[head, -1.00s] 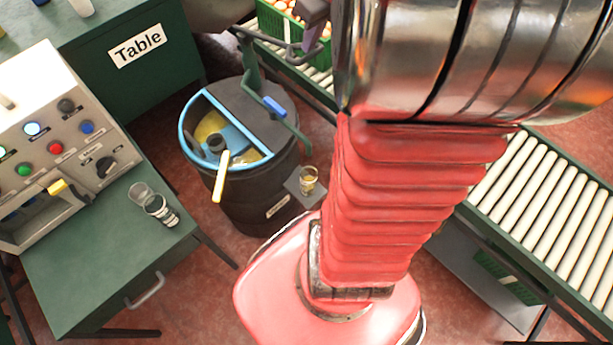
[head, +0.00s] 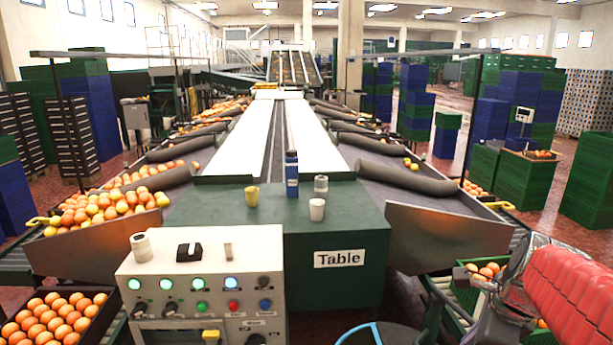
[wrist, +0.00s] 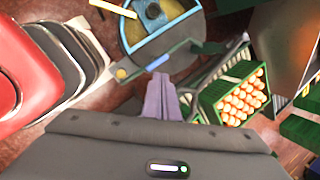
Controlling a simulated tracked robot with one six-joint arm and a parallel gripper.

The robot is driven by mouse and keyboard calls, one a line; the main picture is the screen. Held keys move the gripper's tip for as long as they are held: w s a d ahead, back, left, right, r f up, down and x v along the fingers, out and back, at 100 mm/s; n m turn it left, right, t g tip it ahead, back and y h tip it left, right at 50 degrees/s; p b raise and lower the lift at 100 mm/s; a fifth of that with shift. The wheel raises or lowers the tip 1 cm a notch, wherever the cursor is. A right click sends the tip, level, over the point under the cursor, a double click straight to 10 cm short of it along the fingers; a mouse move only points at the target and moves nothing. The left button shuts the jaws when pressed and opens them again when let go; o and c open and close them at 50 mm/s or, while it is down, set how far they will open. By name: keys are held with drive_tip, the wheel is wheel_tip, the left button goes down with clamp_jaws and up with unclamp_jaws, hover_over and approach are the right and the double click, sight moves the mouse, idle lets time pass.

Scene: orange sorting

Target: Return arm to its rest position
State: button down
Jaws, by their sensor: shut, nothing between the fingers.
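My gripper (wrist: 161,97) shows in the wrist view as two purple fingers closed together with nothing between them. It points toward the blue-rimmed barrel (wrist: 178,30) at the top of that view. In the head view my red-sleeved arm is at the lower right edge, and I cannot make out the fingers there. A green crate of oranges (wrist: 238,93) lies right of the fingers in the wrist view, apart from them.
A control panel (head: 262,262) stands in front of the green table (head: 340,215), which holds a yellow cup (head: 252,196), a blue bottle (head: 292,175) and a white cup (head: 317,209). Oranges (head: 95,210) heap on the left sorting belt. Stacked crates (head: 500,130) stand at right.

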drive_tip(key=s+a+n, duration=0.4)
drive_tip(key=a+n, duration=0.4)
drive_tip(key=n, duration=0.4)
drive_tip(key=s+a+n+t, duration=0.1)
drive_tip(key=s+a+n, duration=0.4)
drive_tip(key=a+n, duration=0.4)
drive_tip(key=n, duration=0.4)
drive_tip(key=shift+s+r, duration=0.25)
drive_tip(key=shift+r, duration=0.1)
